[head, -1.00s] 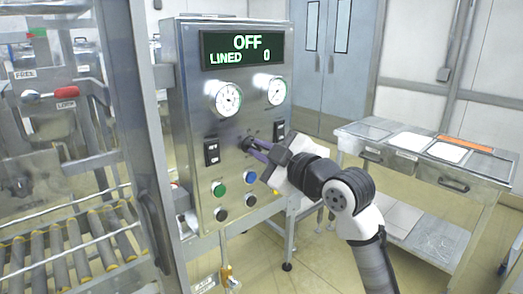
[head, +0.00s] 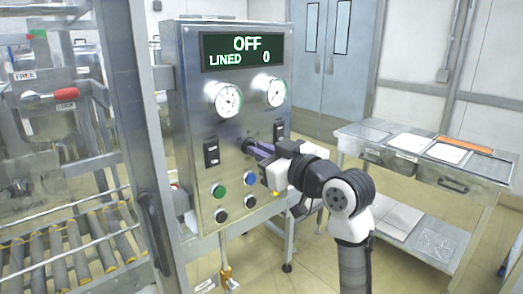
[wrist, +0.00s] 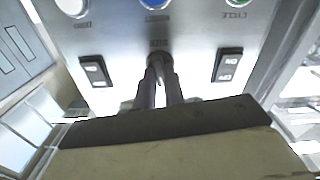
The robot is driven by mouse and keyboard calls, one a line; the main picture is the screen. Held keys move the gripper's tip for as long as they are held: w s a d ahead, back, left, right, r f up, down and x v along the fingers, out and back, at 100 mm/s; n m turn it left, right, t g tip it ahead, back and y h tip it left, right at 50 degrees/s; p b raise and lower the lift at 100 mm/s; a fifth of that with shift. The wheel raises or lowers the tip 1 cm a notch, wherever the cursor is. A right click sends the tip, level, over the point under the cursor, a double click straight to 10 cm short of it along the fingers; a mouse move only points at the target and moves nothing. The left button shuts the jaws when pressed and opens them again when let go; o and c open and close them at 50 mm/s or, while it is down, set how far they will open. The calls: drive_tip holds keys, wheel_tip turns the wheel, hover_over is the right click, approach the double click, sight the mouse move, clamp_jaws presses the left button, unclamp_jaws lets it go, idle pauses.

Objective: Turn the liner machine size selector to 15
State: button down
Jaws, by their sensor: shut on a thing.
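The size selector (head: 246,144) is a dark round knob in the middle of the steel control panel (head: 240,170), between two black rocker switches. My gripper (head: 254,149) reaches it from the right with its purple-grey fingers. In the wrist view the fingers (wrist: 160,78) close around the selector knob (wrist: 159,57), which shows upside down under a small label. The fingers hide much of the knob, and I cannot read its setting. The display (head: 243,50) reads OFF and LINED 0.
Green (head: 218,190) and blue (head: 249,178) buttons sit close below the fingers. Two gauges (head: 226,98) are above. A metal frame post (head: 135,130) and roller conveyor (head: 70,260) stand at left. A steel table (head: 425,155) with trays stands at right.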

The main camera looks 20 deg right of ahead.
drive_tip(key=shift+m, duration=0.9)
drive_tip(key=c, duration=1.5)
unclamp_jaws()
drive_tip(key=b+v, duration=0.3)
drive_tip(key=v, duration=1.1)
drive_tip(key=shift+w+r+b, duration=0.1)
drive_tip(key=shift+b, duration=0.25)
